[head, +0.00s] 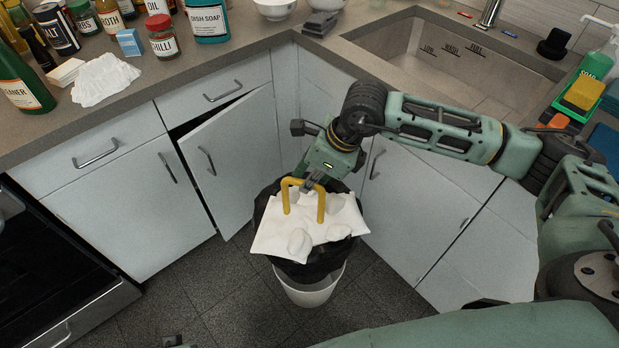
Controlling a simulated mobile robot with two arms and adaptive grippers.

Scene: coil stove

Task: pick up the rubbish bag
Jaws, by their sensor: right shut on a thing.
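The rubbish bag (327,262) is black and bulging, with a white, pillow-like top, crumpled white lumps and a stiff yellow loop handle (320,208). Its lower part meets a white bin (310,291) on the floor; I cannot tell how much of the bag is inside. My right gripper (309,186) reaches down from the right and is shut on the yellow handle, just above the white top. The fingertips partly hide the handle's crossbar. My left gripper's jaws do not show.
A grey cabinet door (231,151) stands ajar left of the bag. Closed cabinets (418,215) flank the right. The counter above holds bottles, jars, a crumpled white cloth (104,80) and a sink (440,62). An oven (55,275) stands at left. Dark tiled floor (190,283) is clear left of the bin.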

